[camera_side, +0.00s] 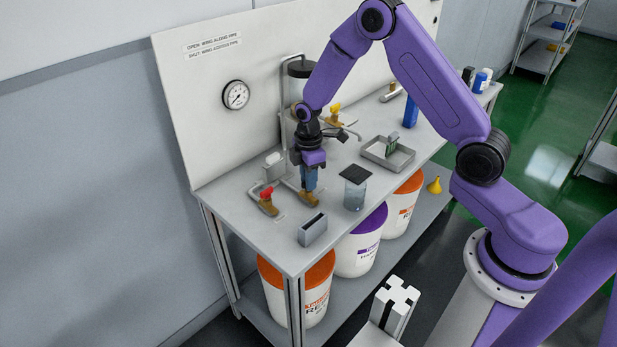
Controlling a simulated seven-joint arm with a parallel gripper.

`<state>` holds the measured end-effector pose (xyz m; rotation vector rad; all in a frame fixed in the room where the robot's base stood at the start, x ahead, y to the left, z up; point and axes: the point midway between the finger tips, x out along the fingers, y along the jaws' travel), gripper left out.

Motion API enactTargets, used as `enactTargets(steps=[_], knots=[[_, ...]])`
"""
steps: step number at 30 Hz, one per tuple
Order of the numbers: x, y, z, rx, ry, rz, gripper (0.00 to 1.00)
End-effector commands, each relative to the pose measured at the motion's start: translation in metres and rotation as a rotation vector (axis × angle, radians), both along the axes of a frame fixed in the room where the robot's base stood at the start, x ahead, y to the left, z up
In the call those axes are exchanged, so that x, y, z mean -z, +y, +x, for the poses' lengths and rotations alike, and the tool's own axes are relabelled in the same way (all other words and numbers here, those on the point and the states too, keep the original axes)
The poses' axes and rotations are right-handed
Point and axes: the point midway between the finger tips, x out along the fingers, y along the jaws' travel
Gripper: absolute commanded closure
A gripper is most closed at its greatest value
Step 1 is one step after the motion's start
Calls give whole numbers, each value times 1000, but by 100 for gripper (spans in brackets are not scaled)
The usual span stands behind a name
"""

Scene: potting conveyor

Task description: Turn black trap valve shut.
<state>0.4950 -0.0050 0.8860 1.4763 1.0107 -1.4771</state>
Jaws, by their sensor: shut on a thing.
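My gripper (309,185) points down over the bench and is shut on the top of a valve with a brass body (309,199). This looks like the black trap valve. Its wing is hidden behind my fingers, so I cannot tell whether it lies along or across the pipe. A panel sign (213,46) reads that open is wing along pipe and shut is wing across pipe.
A red-winged valve (267,195) stands to the left and a yellow-winged valve (335,112) behind. A gauge (235,94) hangs on the panel.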

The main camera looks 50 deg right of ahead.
Motion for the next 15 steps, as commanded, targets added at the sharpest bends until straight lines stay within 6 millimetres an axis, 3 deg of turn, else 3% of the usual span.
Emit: enactTargets(steps=[15], knots=[[-1,0,0,-320,-1,1,100]])
